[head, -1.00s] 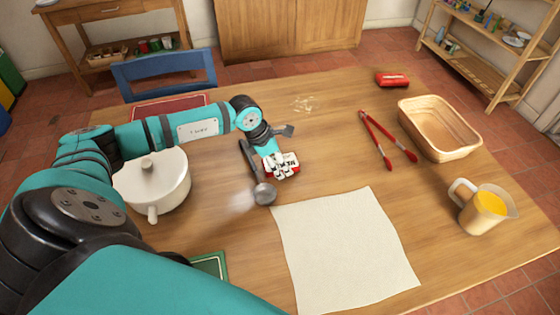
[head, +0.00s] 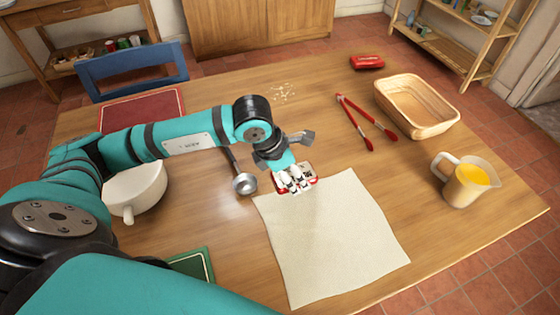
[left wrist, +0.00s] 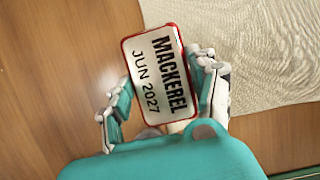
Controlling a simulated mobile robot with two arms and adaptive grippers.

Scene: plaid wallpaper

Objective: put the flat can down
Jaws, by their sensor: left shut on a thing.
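The flat can is a rounded rectangular tin with a red rim and a white lid reading MACKEREL JUN 2027; it fills the middle of the left wrist view (left wrist: 158,72). My left gripper (head: 296,180) is shut on it, with a finger on each side of the can in the left wrist view. In the head view the fingers hide much of the can, and red edges show around them. The can is at the upper left edge of the cream cloth (head: 335,240), partly over it. Its height above the table is hard to tell. My right gripper is not in view.
A ladle (head: 244,184) lies just left of the can, near a white pot (head: 135,188). Red tongs (head: 365,118), a wicker basket (head: 440,128), a jug of orange liquid (head: 464,185) and a red item (head: 367,62) stand to the right. The cloth is otherwise bare.

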